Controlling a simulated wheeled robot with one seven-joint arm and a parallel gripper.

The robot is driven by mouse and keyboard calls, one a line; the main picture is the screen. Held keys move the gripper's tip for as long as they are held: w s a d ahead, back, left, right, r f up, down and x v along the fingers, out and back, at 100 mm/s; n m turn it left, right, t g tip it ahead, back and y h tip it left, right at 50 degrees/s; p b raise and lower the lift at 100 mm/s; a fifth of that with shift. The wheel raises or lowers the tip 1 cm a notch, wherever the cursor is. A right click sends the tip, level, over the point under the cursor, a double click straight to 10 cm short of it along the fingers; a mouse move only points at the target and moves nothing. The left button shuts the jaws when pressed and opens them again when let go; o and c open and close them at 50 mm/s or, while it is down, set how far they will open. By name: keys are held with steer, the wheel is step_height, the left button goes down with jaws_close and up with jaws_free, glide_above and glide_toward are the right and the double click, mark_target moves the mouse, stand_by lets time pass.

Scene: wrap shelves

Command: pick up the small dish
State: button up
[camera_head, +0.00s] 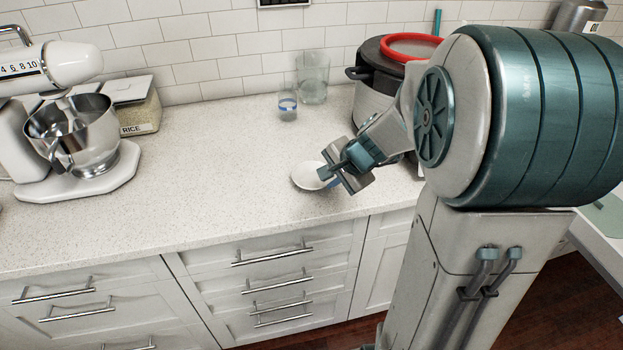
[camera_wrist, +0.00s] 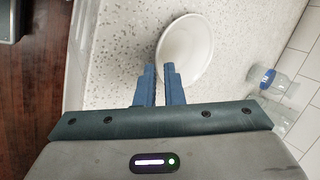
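The small dish (camera_head: 308,175) is white, round and shallow, near the front of the speckled counter. In the wrist view the dish (camera_wrist: 189,48) lies just beyond my fingertips. My gripper (camera_head: 325,174) is at the dish's right side in the head view. In the wrist view my gripper's two blue fingers (camera_wrist: 158,70) are close together, one on each side of the dish's near rim, and look shut on it. The fingers hide part of the rim. I cannot tell whether the dish is clear of the counter.
A clear glass (camera_head: 312,78) and a small blue-banded glass (camera_head: 287,107) stand behind the dish. A cooker (camera_head: 372,100) with a red ring (camera_head: 410,46) is at the back right. A stand mixer (camera_head: 75,135) and a rice container (camera_head: 137,108) are left. The middle counter is clear.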

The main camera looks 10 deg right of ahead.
mark_target(326, 184)
steer(key=x, duration=0.3)
steer(key=shift+w+f, duration=0.15)
steer(key=shift+f, duration=0.1)
jaws_close()
